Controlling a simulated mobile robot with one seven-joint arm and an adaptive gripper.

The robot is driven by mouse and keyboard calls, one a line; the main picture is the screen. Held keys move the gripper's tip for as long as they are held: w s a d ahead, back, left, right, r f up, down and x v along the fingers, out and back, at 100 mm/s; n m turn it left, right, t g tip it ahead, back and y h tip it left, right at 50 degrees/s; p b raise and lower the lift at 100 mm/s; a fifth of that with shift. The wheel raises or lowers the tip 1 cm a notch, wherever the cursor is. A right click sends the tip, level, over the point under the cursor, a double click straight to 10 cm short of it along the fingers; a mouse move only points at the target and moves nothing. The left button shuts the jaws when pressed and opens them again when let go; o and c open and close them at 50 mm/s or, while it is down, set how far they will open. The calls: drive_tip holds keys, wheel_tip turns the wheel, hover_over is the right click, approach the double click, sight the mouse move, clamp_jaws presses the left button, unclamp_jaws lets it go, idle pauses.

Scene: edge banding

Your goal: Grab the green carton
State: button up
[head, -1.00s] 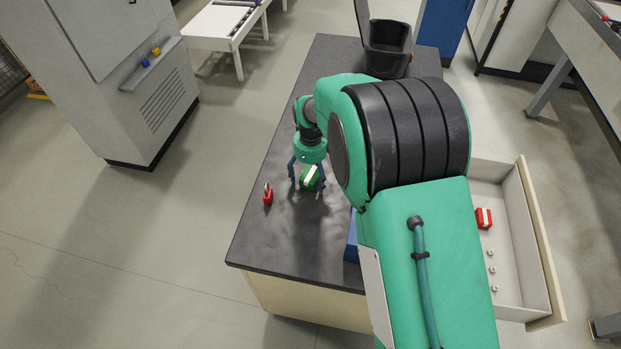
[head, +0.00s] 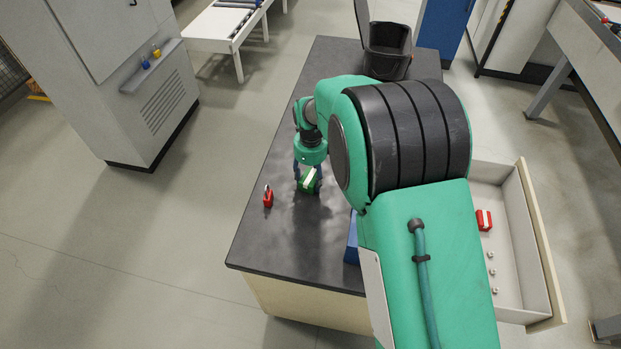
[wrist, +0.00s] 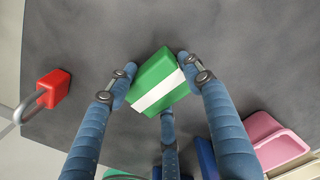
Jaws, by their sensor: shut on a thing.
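The green carton (head: 308,181) is a small green box with a white band. It sits on the dark worktop in the head view and also shows in the wrist view (wrist: 165,68). My gripper (wrist: 160,82) has blue fingers, two at the carton's sides and one below it in the picture. It is shut on the carton. In the head view my gripper (head: 309,170) comes down on the carton from above, and the fingers are partly hidden.
A red padlock (head: 268,198) stands left of the carton, also in the wrist view (wrist: 53,90). A black open bin (head: 388,50) is at the table's far end. A blue object (head: 352,240) is partly behind my arm. An open drawer (head: 520,265) holds a red-and-white item (head: 484,220) and several small parts.

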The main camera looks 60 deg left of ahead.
sight(311, 176)
drive_tip(key=shift+r, duration=0.85)
wheel_tip(311, 176, up, 2)
drive_tip(key=shift+r+p, duration=0.1)
drive_tip(key=shift+p, duration=0.5)
drive_tip(key=s+d, duration=0.2)
drive_tip(key=d, duration=0.3)
drive_tip(key=s+d+p, duration=0.1)
drive_tip(key=s+d, duration=0.1)
drive_tip(key=d, duration=0.2)
drive_tip(key=s+d+r+p, duration=0.1)
drive_tip(key=s+d, duration=0.1)
drive_tip(key=d, duration=0.3)
drive_tip(key=shift+s+d, duration=0.15)
drive_tip(key=shift+d, duration=0.15)
